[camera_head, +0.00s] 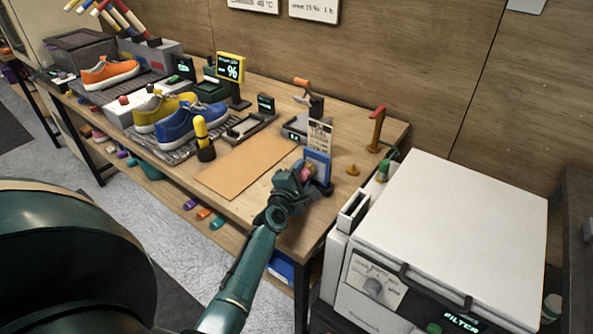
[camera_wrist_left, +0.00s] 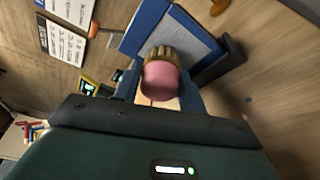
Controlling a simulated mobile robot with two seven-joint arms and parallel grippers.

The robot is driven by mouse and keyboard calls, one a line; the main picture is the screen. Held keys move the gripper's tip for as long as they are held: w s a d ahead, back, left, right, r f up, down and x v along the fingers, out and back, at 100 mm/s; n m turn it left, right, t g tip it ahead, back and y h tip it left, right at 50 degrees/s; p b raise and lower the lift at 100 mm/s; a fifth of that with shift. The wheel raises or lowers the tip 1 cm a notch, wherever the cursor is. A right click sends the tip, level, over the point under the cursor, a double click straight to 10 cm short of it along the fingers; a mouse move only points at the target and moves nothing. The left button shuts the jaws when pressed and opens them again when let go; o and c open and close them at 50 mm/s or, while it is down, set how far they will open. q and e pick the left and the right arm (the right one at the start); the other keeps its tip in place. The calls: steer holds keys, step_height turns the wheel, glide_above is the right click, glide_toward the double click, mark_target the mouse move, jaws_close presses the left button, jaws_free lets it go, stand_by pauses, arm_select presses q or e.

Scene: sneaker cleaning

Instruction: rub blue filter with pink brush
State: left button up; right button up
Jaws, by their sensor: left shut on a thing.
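The blue filter (camera_head: 318,167) stands upright in a dark holder near the right end of the wooden table. In the left wrist view the blue-framed filter (camera_wrist_left: 185,42) with a grey face fills the top centre. My left gripper (camera_head: 293,178) is shut on the pink brush (camera_head: 306,173). In the left wrist view the pink brush (camera_wrist_left: 160,80) points its tan bristles at the filter's face. The bristles overlap the lower part of the filter there; I cannot tell whether they touch. My right gripper is not in view.
A tan mat (camera_head: 245,167) lies on the table left of my gripper. Yellow and blue sneakers (camera_head: 188,123) and an orange sneaker (camera_head: 109,72) stand farther left. A small sign (camera_head: 320,136) stands behind the filter. A white machine (camera_head: 455,235) stands right of the table.

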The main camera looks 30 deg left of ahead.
arm_select(q)
steer(key=shift+s+d+p, duration=0.15)
steer(key=shift+d+p, duration=0.3)
steer(key=shift+d, duration=1.6)
steer(key=shift+s+d+f, duration=0.1)
steer(key=shift+d+f, duration=0.1)
steer(key=shift+d, duration=0.3)
steer(key=shift+s, duration=0.1)
steer(key=shift+a, duration=1.5)
steer(key=shift+w+a+r+b, duration=0.1)
steer(key=shift+w+a+b, duration=0.1)
steer(key=shift+a+b, duration=0.25)
steer(key=shift+w+a+b, duration=0.2)
steer(key=shift+a+b, duration=0.1)
steer(key=shift+a, duration=1.3)
steer(key=shift+r, duration=0.1)
